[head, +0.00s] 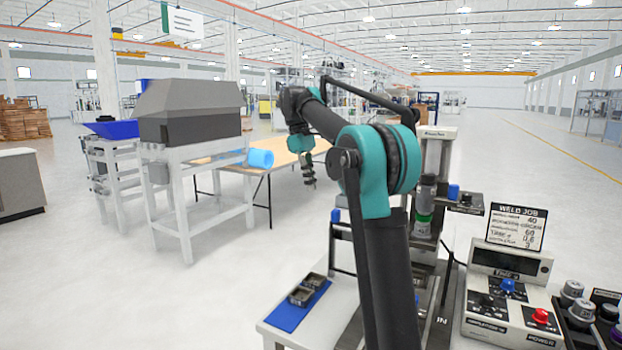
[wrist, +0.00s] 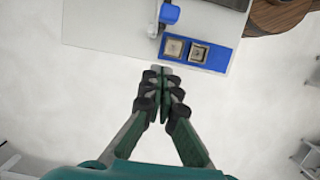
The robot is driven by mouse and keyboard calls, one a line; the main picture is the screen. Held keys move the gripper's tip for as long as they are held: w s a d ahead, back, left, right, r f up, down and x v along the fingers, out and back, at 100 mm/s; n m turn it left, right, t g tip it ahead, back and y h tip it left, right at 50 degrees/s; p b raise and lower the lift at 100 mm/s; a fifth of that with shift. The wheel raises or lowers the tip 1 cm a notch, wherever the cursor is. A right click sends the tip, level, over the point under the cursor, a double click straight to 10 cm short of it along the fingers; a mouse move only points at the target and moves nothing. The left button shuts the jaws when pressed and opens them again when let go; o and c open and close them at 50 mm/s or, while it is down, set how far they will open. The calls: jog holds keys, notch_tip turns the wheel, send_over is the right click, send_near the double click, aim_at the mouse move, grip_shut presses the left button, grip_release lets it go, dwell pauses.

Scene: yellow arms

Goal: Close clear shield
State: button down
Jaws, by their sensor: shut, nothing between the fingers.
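My gripper (head: 309,180) hangs in the air in the head view, fingers pointing down, left of the welding station (head: 437,165). In the wrist view my gripper (wrist: 162,74) is shut and empty, its tips over the table's edge near the blue mat. I cannot clearly make out a clear shield in either view. A blue knob (head: 336,215) tops a dark frame at the station's left, partly hidden by my arm. A blue piece (wrist: 169,14) on a post shows in the wrist view.
A blue mat (head: 298,314) with two small square parts lies on the white table (head: 268,328); the mat also shows in the wrist view (wrist: 219,64). A control box (head: 507,290) stands at the right. Open floor (head: 230,275) lies left of the table.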

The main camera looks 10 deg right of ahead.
jog(key=s+d+f, duration=0.3)
jog(key=d+f, duration=0.1)
jog(key=f, duration=0.2)
jog(key=shift+s+d, duration=0.2)
jog(key=shift+d, duration=0.05)
jog(key=s+d, duration=1)
jog(key=d, duration=0.4)
jog(key=shift+s+d, duration=0.35)
jog(key=shift+d, duration=0.05)
